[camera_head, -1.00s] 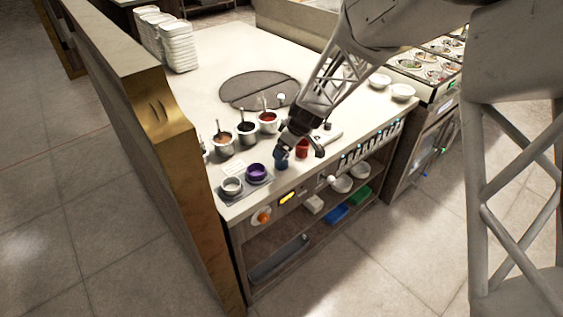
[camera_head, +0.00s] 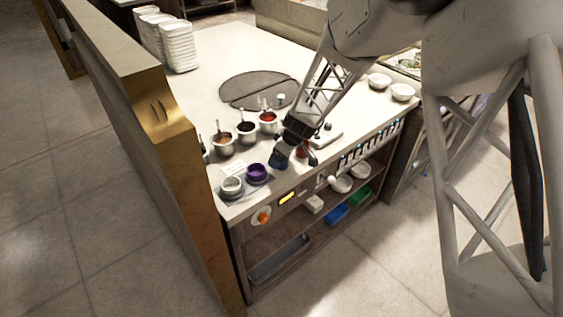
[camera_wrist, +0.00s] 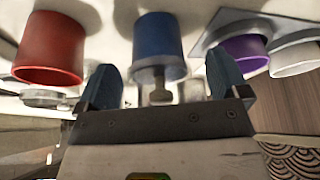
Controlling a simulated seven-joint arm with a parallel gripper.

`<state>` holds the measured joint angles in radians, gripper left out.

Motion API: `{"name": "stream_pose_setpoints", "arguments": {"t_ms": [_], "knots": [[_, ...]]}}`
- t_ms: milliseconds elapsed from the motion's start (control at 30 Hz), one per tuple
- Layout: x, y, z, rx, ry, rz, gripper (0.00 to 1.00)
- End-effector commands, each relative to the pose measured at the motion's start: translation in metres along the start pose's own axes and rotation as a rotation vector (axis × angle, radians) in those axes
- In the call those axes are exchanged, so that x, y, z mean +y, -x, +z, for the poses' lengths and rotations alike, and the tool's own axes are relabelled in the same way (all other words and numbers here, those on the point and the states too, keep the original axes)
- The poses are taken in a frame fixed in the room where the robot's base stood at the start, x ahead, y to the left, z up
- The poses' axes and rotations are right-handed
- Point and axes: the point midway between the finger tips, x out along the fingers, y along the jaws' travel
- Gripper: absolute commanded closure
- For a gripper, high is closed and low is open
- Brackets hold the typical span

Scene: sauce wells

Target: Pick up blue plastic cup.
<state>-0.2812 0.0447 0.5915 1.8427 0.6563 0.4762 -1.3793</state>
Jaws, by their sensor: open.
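The blue plastic cup (camera_wrist: 157,45) stands in the upper middle of the wrist view, straight ahead of the fingers. My gripper (camera_wrist: 163,85) is open, with one dark blue finger to each side of the cup's line. The cup's near end lies about at the fingertips; I cannot tell whether it is between them. In the head view my gripper (camera_head: 294,158) is low over the counter's front edge, and the blue cup (camera_head: 280,161) is partly hidden by it.
A red cup (camera_wrist: 50,47) stands left of the blue one in the wrist view; a purple cup (camera_wrist: 245,53) and a white cup (camera_wrist: 294,54) stand right. Metal sauce pots (camera_head: 223,147) line the counter behind. Stacked white dishes (camera_head: 178,46) stand at the back left.

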Motion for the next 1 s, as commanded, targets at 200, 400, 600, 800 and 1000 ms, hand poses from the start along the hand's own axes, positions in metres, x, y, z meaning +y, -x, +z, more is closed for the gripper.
{"name": "stream_pose_setpoints", "arguments": {"t_ms": [200,400,600,800,1000], "knots": [[0.0001,-0.0068,-0.0004,0.000,0.001,0.001,0.07],[0.0001,-0.0065,-0.0004,0.001,0.001,0.001,0.07],[0.0001,-0.0064,-0.0004,0.001,0.001,0.001,0.07],[0.0001,-0.0064,-0.0004,0.001,0.001,0.001,0.25],[0.0001,-0.0064,-0.0004,0.000,0.001,0.001,0.56]]}}
